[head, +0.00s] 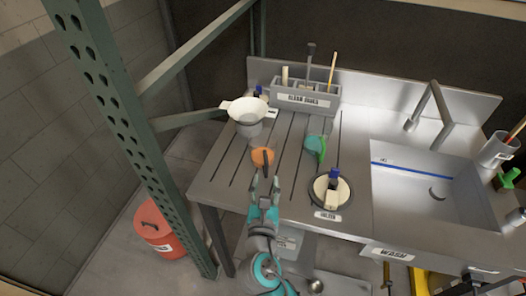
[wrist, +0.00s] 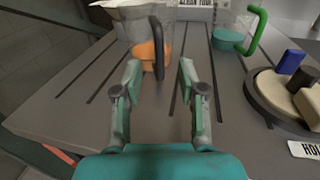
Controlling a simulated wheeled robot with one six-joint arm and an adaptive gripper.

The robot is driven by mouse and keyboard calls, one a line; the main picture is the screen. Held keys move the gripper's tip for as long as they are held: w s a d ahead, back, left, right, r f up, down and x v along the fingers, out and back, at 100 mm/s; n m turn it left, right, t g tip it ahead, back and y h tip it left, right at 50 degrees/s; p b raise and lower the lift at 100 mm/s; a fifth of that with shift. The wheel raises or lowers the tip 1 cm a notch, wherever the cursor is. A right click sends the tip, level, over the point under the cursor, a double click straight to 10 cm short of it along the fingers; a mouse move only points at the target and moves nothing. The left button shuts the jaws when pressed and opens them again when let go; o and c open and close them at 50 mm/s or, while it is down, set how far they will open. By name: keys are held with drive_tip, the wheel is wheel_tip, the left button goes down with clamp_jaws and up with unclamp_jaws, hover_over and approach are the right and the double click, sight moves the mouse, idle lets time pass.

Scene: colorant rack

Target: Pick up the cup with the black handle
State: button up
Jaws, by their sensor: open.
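An orange cup with a black handle (head: 262,157) stands on the slotted metal drainboard in the head view. In the wrist view the orange cup (wrist: 146,54) is just ahead, with its black handle upright on the near right side. My gripper (head: 264,183) is open and empty, on the near side of the cup. In the wrist view the open fingers of my gripper (wrist: 160,70) point toward the handle, which shows between the fingertips. I cannot tell the exact gap between the fingertips and the handle.
A white funnel-topped container (head: 249,112) stands behind the orange cup. A teal cup with a green handle (head: 315,148) is to its right. A round holder with blocks (head: 329,190) sits near the front edge. The sink (head: 430,190) is at right; a green post (head: 125,130) rises at left.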

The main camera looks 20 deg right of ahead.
sight(266, 171)
drive_tip(key=shift+x, duration=2.7)
drive_tip(key=shift+r, duration=0.1)
clamp_jaws()
